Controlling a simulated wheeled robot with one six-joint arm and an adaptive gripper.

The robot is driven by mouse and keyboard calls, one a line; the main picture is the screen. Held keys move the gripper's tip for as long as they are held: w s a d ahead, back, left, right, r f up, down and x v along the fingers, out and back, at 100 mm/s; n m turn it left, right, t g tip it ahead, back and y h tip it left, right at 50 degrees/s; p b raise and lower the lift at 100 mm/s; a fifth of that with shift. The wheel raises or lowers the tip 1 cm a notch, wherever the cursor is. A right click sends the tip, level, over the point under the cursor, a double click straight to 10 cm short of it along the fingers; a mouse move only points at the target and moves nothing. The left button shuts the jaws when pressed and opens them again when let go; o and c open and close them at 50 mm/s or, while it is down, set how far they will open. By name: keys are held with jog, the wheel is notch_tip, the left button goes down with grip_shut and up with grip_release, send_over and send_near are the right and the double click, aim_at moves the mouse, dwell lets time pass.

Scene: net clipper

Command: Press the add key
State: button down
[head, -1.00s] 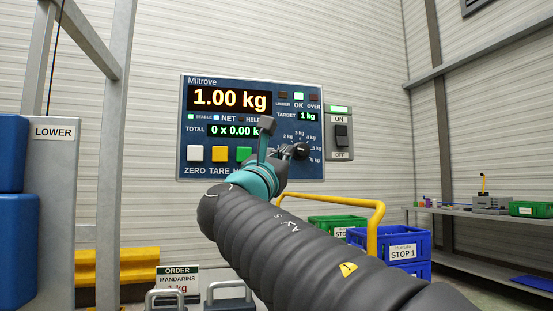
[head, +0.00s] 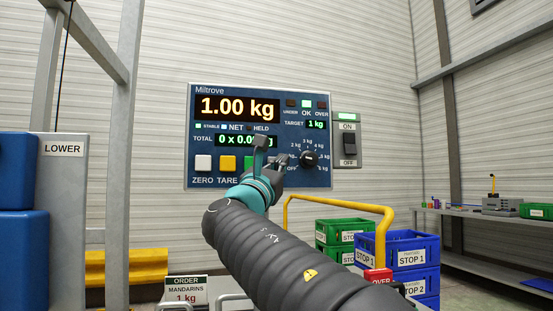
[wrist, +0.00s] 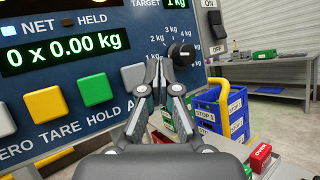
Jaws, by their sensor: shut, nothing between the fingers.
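In the head view my arm covers this key. My gripper (wrist: 160,62) is shut and empty, its fingertips just right of the add key and left of the black dial; whether they touch the panel I cannot tell. My gripper also shows in the head view (head: 281,160). The panel display (head: 237,107) reads 1.00 kg, and the total (wrist: 65,53) reads 0 x 0.00 kg.
The yellow tare key (wrist: 47,104) and white zero key (head: 203,163) lie further left. The black dial (head: 309,158) and on/off switch (head: 349,145) are on the right. Blue crates (head: 400,248), green crates (head: 338,232) and a yellow rail (head: 340,203) stand below right.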

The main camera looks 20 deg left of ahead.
jog(key=shift+w+a+p, duration=0.5)
jog(key=shift+w, duration=0.35)
jog(key=shift+w+a+p, duration=0.45)
jog(key=shift+w+p, duration=0.05)
jog(key=shift+w, duration=0.3)
jog(key=shift+w+a, duration=0.25)
jog(key=shift+w, duration=0.1)
jog(key=shift+w+a, duration=0.2)
jog(key=shift+w, duration=0.15)
dwell(1.0)
dwell(0.3)
jog(key=shift+s+d+b, duration=0.45)
jog(key=shift+s+b, duration=0.1)
jog(key=shift+s, duration=0.2)
